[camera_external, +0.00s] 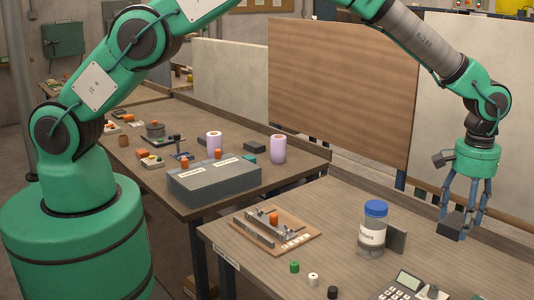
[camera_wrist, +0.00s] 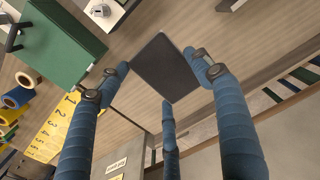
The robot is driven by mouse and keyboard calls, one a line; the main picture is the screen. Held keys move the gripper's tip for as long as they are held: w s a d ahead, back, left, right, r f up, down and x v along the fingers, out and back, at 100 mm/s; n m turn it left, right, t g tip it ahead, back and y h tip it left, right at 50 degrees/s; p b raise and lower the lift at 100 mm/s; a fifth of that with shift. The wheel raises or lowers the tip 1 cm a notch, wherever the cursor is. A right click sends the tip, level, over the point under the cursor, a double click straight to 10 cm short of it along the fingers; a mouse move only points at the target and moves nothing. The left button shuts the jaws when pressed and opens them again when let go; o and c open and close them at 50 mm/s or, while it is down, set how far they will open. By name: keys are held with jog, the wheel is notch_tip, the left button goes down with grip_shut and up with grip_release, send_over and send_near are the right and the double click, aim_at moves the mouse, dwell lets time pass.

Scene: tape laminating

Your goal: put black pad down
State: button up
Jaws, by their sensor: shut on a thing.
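My gripper (camera_external: 462,226) is at the right of the external view, pointing down near the back of the right-hand table (camera_external: 330,198). Its blue fingers are shut on a black pad (camera_external: 450,224), a dark flat block that hangs tilted among the fingertips. The pad appears to be above the table, but the exact gap cannot be told. In the wrist view the pad (camera_wrist: 163,68) shows as a dark square between the left and right fingers, with the third finger at its lower corner.
A blue-lidded jar (camera_external: 373,228) stands left of my gripper, with a dark upright plate (camera_external: 397,240) beside it. A calculator (camera_external: 405,285) lies at the front. A fixture board (camera_external: 277,232) is further left. The wrist view shows a green box (camera_wrist: 58,42) and a yellow numbered strip (camera_wrist: 62,122).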

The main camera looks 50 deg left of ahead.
send_over(446, 285)
jog(key=shift+f, duration=2.5)
jog(key=shift+w, duration=0.1)
jog(key=shift+f, duration=3.1)
jog(key=shift+f, duration=1.9)
jog(key=shift+f, duration=0.2)
jog(key=o, duration=1.1)
jog(key=shift+r, duration=0.15)
